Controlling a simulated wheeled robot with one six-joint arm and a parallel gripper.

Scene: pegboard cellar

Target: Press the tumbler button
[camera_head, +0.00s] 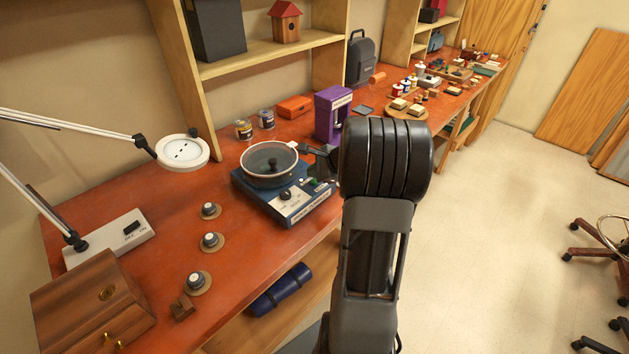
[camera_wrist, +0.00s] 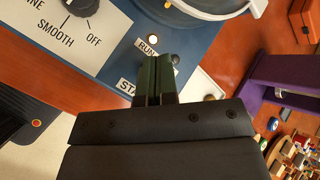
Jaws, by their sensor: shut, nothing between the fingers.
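The tumbler (camera_head: 285,195) is a blue machine with a round grey bowl (camera_head: 268,163) on top and a dial on its pale front panel. It stands on the orange-red bench. In the wrist view its blue top (camera_wrist: 190,45) bears a RUN label, a small round light fitting beside it, and a label reading "STA", partly covered. My gripper (camera_wrist: 157,65) is shut and empty, its dark green fingertips over the panel right beside these labels. The button is hidden or cannot be made out behind the fingers. Whether the fingertips touch the panel cannot be told.
A purple box (camera_head: 330,115) stands just behind the tumbler. Three small knobs on round bases, the nearest one (camera_head: 199,281), stand at its left. A white magnifier lamp (camera_head: 182,150) and a wooden box (camera_head: 90,300) are farther left.

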